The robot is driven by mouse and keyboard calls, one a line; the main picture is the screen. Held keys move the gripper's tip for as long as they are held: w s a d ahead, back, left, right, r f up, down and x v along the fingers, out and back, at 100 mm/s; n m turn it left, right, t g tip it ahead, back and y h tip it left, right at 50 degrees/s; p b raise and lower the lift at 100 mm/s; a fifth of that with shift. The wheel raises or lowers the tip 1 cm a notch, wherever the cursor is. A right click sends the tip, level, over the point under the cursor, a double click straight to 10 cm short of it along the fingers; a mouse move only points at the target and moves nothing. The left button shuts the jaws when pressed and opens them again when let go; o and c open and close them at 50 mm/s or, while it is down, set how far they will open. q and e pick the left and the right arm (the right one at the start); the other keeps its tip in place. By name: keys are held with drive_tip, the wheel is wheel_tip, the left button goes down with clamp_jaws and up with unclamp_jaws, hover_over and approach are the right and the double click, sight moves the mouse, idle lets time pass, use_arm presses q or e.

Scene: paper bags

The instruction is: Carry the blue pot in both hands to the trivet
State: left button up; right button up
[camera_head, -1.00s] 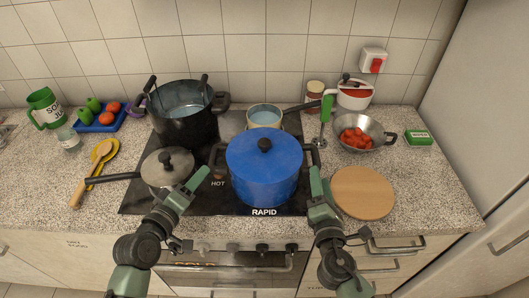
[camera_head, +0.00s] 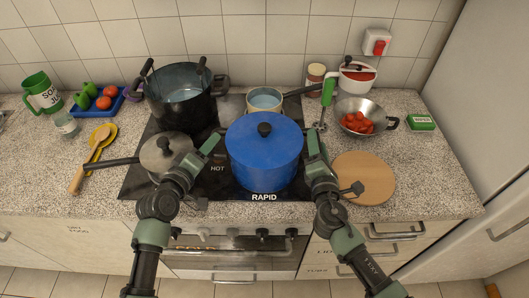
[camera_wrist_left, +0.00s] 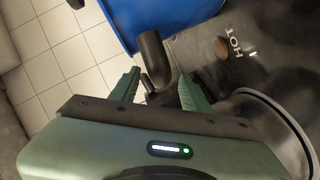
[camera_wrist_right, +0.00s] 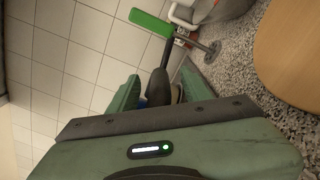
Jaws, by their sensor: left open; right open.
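The blue pot (camera_head: 264,160) with its blue lid stands on the dark stovetop, and part of its blue side shows in the left wrist view (camera_wrist_left: 165,18). A round wooden board (camera_head: 372,172), seemingly the trivet, lies flat on the counter to the right of the stove. My left gripper (camera_head: 213,146) is at the pot's left side. In the left wrist view its open fingers (camera_wrist_left: 157,88) stand either side of the dark pot handle (camera_wrist_left: 154,58). My right gripper (camera_head: 313,146) is at the pot's right side, open, with a dark handle (camera_wrist_right: 157,88) between its fingers.
A grey lidded pan (camera_head: 164,152) sits close to my left gripper. A large black pot (camera_head: 182,100) and a small pot (camera_head: 264,100) stand behind.

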use_arm(q)
drive_tip(key=shift+x, duration=0.75)
use_arm(e)
drive_tip(key=shift+w, duration=0.75)
use_arm(q)
drive_tip(key=shift+s, duration=0.1)
clamp_jaws()
use_arm(e)
clamp_jaws()
drive_tip(key=shift+s+d+f, duration=0.1)
drive_tip(key=shift+f, duration=0.05)
use_arm(q)
drive_tip(key=shift+a+r, duration=0.1)
drive_tip(key=shift+r, duration=0.3)
use_arm(e)
drive_tip(key=shift+r, duration=0.4)
